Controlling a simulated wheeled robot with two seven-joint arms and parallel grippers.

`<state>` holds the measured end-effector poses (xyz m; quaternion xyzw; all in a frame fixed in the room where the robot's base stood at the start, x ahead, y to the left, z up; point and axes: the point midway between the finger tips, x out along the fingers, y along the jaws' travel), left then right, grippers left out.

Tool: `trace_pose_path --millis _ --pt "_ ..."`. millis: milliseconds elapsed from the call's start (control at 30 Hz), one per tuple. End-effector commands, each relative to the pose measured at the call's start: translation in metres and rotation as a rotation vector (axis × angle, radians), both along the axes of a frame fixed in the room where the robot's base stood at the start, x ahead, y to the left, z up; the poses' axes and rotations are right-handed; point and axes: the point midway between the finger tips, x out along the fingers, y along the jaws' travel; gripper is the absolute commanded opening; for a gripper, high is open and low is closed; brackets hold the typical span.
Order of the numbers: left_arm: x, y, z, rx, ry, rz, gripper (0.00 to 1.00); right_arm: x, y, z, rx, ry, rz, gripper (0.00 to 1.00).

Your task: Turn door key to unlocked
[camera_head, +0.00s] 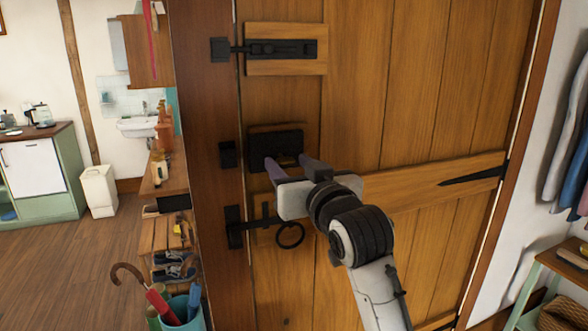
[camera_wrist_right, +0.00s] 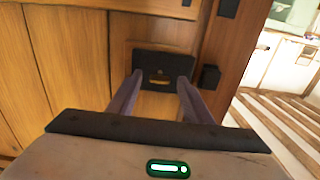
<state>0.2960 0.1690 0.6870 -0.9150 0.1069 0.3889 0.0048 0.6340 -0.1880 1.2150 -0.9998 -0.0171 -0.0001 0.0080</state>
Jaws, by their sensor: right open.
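The wooden plank door (camera_head: 415,100) fills the middle of the head view. A black lock box (camera_head: 275,138) is mounted near its left edge; it also shows in the right wrist view (camera_wrist_right: 165,62). A small brass-coloured piece, seemingly the key (camera_wrist_right: 159,77), shows low on the lock's face between my fingertips, lying roughly level; its exact shape is too small to tell. My right gripper (camera_head: 287,163) is open in front of the lock, with one finger on each side of the brass piece. I cannot tell whether the fingers touch it. My left gripper is not in view.
A black slide bolt (camera_head: 285,48) sits above the lock, and a ring-handle latch (camera_head: 290,235) hangs below it. A black keeper (camera_head: 228,154) is on the door frame. An umbrella stand (camera_head: 180,310) and a shoe bench stand at left. A small table (camera_head: 560,262) stands at right.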

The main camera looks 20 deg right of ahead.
Motion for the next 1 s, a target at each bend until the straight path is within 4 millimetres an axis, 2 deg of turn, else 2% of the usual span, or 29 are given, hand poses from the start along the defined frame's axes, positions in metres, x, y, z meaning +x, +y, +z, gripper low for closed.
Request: trace_pose_path --millis 167,400,600,733,1000 --pt "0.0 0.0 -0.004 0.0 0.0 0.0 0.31 -0.02 0.0 -0.001 -0.001 -0.002 0.0 0.45" --pt "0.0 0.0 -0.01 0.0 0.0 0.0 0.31 -0.068 -0.002 -0.001 0.0 -0.003 0.0 0.45" --pt "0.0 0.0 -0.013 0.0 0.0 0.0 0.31 -0.095 -0.003 -0.001 0.001 0.0 0.001 0.45" --pt "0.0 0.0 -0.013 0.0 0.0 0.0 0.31 -0.101 -0.003 0.0 0.001 -0.001 0.001 0.45" --pt "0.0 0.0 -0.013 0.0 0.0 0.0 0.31 -0.102 -0.003 0.0 0.0 0.0 0.0 0.45"
